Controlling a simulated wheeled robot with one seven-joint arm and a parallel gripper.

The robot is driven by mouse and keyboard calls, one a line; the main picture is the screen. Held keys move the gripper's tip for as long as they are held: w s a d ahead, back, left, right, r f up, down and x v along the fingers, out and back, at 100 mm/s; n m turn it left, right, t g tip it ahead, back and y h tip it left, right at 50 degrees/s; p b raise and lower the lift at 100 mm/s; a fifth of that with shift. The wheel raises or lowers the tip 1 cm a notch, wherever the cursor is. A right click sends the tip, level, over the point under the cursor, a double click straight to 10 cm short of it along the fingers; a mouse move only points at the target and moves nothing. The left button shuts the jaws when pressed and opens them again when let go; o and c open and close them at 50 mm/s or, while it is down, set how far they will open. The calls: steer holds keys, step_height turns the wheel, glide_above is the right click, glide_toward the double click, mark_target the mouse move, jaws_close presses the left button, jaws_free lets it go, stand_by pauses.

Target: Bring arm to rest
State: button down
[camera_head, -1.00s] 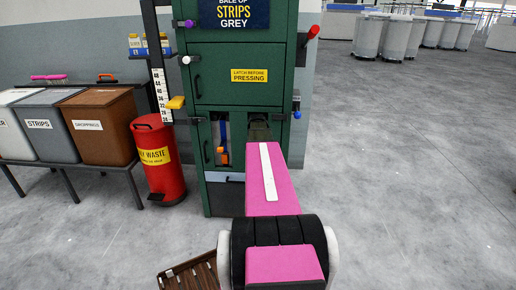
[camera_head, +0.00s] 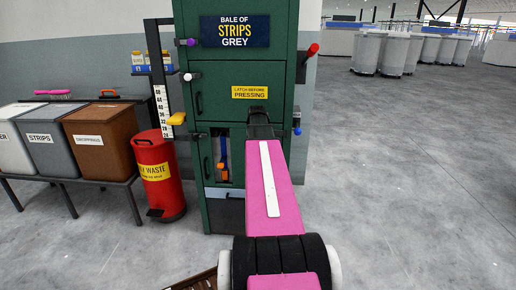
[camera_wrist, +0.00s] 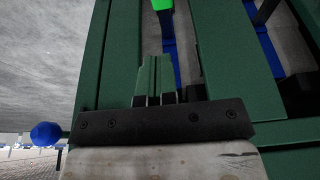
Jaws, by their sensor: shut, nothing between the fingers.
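My pink arm reaches forward from the bottom middle of the head view. My gripper (camera_head: 259,118) is at its far end, in front of the green press (camera_head: 215,90), a little below the yellow latch label (camera_head: 257,92). Its fingertips are small and partly hidden there. In the wrist view, the dark gripper body and short fingers (camera_wrist: 155,98) show close together, with nothing held. Green press panels fill much of that view beyond the fingers. I cannot tell the exact gap between gripper and press.
A red waste bin (camera_head: 155,168) stands left of the press. Lidded bins on a stand, including the brown one (camera_head: 102,145), are further left. A slatted brown thing (camera_head: 195,283) lies at the bottom edge. Open floor (camera_head: 410,180) lies to the right.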

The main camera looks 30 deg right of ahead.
steer(key=shift+a, duration=0.1)
stand_by(0.5)
steer(key=s+a+f+n+g, duration=0.1)
steer(key=s+a+f, duration=0.4)
steer(key=a, duration=0.6)
steer(key=s+a+f+n+g+y, duration=0.1)
steer(key=s+a+f+n, duration=0.2)
steer(key=a, duration=0.9)
steer(key=s+a+f+n+y, duration=0.1)
steer(key=s+a+f+n, duration=0.1)
steer(key=s+a+f, duration=0.6)
steer(key=a+f, duration=0.3)
steer(key=a, duration=0.1)
steer(key=shift+a+n+g, duration=0.2)
steer(key=shift+n+g, duration=0.2)
steer(key=shift+s, duration=0.1)
